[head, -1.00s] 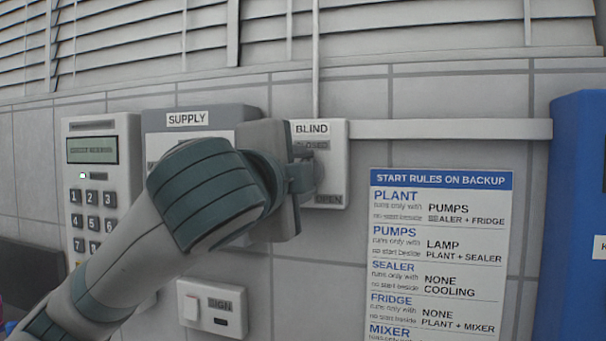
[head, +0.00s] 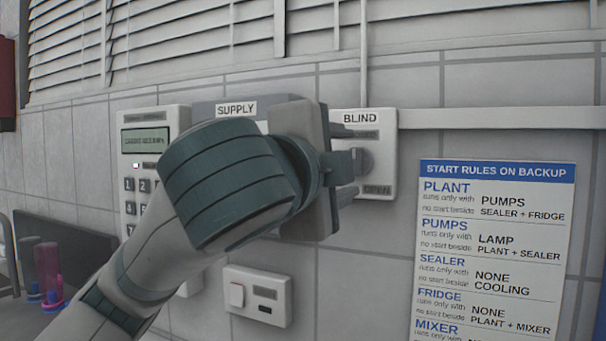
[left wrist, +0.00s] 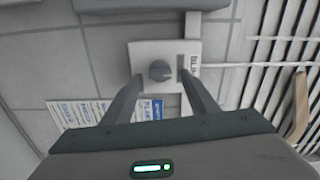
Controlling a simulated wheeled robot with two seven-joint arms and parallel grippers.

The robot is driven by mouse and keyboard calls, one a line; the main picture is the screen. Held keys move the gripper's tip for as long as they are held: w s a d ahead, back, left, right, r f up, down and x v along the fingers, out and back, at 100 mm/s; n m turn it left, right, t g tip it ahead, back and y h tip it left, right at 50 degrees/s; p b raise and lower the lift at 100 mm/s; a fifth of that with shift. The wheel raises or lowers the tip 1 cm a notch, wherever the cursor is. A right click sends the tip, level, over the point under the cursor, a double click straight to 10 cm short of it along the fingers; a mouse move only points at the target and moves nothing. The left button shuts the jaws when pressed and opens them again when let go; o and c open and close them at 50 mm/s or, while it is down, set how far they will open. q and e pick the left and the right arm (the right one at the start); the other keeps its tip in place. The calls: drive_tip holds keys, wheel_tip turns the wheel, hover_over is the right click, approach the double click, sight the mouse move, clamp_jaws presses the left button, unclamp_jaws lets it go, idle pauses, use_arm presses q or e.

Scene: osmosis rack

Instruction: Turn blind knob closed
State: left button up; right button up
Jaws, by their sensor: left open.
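The blind knob (head: 365,162) is a grey round knob on a white wall box (head: 382,185) labelled BLIND, with OPEN printed at the lower edge and a faint label above the knob. In the left wrist view the knob (left wrist: 160,70) stands between and just beyond my fingertips, with a gap on both sides. My left gripper (head: 348,163) is open beside the box in the head view, and its two fingers also show in the left wrist view (left wrist: 160,88). Its body hides much of the SUPPLY panel. I cannot tell the knob's setting. My right gripper is not in view.
A keypad unit (head: 145,140) and the SUPPLY panel (head: 205,107) are left of the box. A small switch plate (head: 258,296) sits below my gripper. A rules poster (head: 495,250) hangs at the right. A conduit (head: 470,118) runs right from the box.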

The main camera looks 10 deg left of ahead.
use_arm(q)
drive_tip(key=b+v, duration=0.2)
drive_tip(key=v, duration=1.1)
drive_tip(key=shift+b, duration=0.3)
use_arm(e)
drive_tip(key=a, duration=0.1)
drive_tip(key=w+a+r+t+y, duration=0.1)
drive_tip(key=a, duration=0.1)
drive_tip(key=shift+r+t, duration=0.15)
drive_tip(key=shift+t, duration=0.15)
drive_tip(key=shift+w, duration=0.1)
